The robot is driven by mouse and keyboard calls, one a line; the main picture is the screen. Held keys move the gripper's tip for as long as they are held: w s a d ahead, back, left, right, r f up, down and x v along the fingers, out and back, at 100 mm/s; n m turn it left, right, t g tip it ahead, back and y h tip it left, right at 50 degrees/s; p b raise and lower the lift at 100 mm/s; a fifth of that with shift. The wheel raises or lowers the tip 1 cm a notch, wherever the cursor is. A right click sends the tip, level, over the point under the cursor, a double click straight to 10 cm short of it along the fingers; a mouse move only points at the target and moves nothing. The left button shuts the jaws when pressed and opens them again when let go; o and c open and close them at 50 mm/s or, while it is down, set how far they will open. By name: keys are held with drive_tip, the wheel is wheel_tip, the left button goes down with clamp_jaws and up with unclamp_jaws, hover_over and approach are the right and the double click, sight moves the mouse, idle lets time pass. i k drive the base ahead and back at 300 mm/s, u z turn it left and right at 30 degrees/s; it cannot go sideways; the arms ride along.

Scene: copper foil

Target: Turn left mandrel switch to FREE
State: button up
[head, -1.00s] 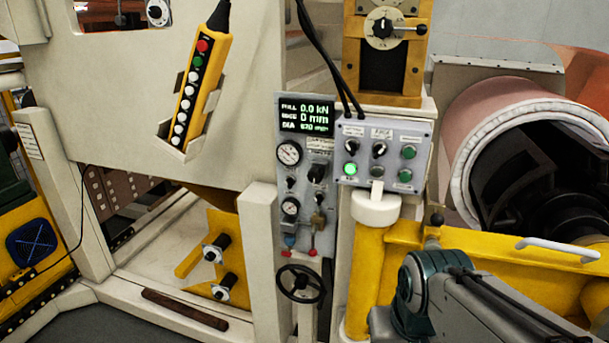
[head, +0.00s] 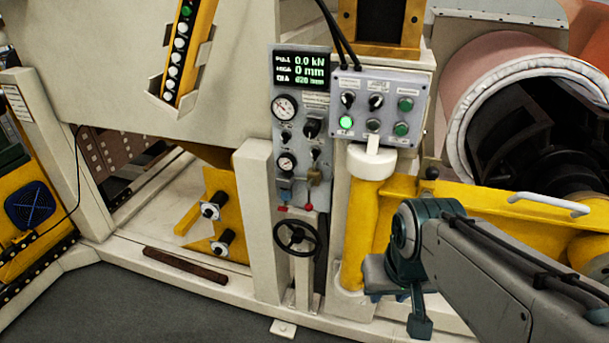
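A grey control box (head: 388,84) stands on the white-capped yellow post, just right of the picture's middle. Its top row has two black rotary switches, a left one (head: 347,100) and a right one (head: 376,101). The small labels above them cannot be read, so I cannot tell which positions are marked FREE. Under the left switch a green lamp (head: 346,122) is lit. My arm comes in from the lower right, and its teal joint is below and right of the box, apart from it. I cannot make out my gripper in this view.
A grey gauge panel (head: 303,190) with a lit display stands left of the box, with a black handwheel (head: 296,237) below. A yellow beam (head: 480,200) with a white handle (head: 549,204) and a copper roll (head: 480,70) are at right. Grey floor (head: 130,310) is free at lower left.

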sight(314, 152)
drive_tip(key=k, duration=1.15)
drive_tip(key=u, duration=0.75)
drive_tip(key=i, duration=0.9)
drive_tip(key=z, duration=0.6)
drive_tip(key=i, duration=0.55)
drive_tip(key=z, duration=0.65)
